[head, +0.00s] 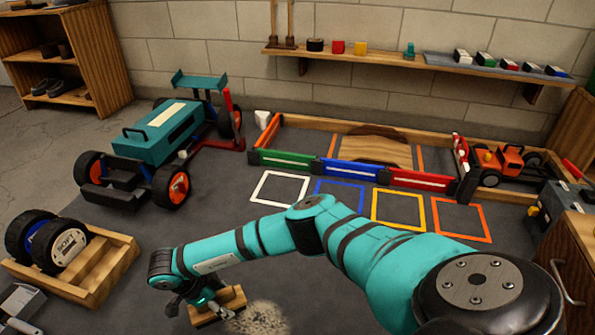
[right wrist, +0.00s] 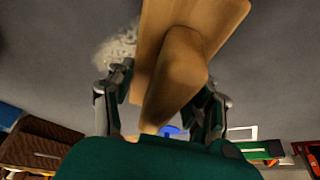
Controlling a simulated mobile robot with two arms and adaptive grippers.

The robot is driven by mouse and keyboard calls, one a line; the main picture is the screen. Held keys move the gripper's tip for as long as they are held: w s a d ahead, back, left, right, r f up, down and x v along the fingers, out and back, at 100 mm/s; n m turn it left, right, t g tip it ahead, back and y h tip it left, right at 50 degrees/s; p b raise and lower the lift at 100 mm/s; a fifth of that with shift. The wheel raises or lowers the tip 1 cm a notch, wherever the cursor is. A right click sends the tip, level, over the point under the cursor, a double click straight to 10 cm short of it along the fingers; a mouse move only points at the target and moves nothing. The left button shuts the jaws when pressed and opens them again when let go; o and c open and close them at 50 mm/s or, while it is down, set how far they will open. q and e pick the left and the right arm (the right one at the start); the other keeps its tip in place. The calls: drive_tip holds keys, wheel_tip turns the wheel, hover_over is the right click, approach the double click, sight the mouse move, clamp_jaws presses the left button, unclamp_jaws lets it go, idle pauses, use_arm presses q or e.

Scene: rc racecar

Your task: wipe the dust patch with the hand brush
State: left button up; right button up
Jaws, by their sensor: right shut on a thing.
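The hand brush (head: 229,300) has a wooden body and is low at the floor in the head view. My right gripper (head: 196,307) is shut on its handle. In the right wrist view the wooden brush (right wrist: 178,70) fills the middle, between the two fingers of my right gripper (right wrist: 160,105). The dust patch (head: 259,318) is a pale speckled spot on the grey floor, just right of the brush. It also shows in the right wrist view (right wrist: 117,55), beside the brush. I cannot tell whether the brush touches the floor. My left gripper is not in view.
A wooden crate (head: 112,270) with wheels stands on the left. A teal racecar (head: 160,140) stands behind it. Coloured floor squares (head: 398,209) and a barrier-edged wooden area (head: 372,150) lie beyond my arm. A wooden cabinet (head: 577,260) is at the right edge.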

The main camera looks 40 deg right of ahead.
drive_tip(key=shift+r+p, duration=0.8)
drive_tip(key=shift+r, duration=0.55)
